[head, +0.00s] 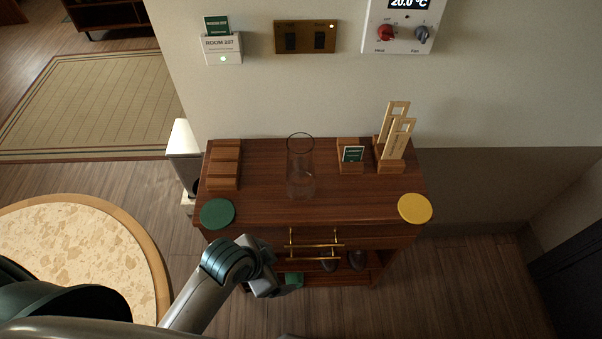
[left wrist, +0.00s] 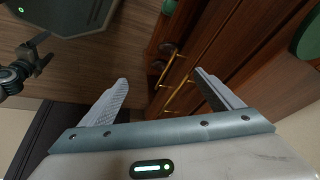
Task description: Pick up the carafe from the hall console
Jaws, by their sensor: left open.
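The clear glass carafe (head: 300,170) stands upright near the middle of the hall console's wooden top (head: 265,180). My left gripper (head: 277,285) is low in front of the console, below and in front of the carafe and apart from it. In the left wrist view its two fingers (left wrist: 167,88) are spread, with nothing between them, facing the console's drawer front and brass handles (left wrist: 178,80). The carafe does not show in that view. A dark jointed part with prongs (left wrist: 25,68) at its left edge seems to be my right arm's end; its jaws are unclear.
On the console top are a green disc (head: 217,213), a yellow disc (head: 415,208), a wooden rack (head: 224,165), a small sign holder (head: 351,156) and wooden tags in a stand (head: 393,150). A round table (head: 80,250) stands left. The wall rises behind.

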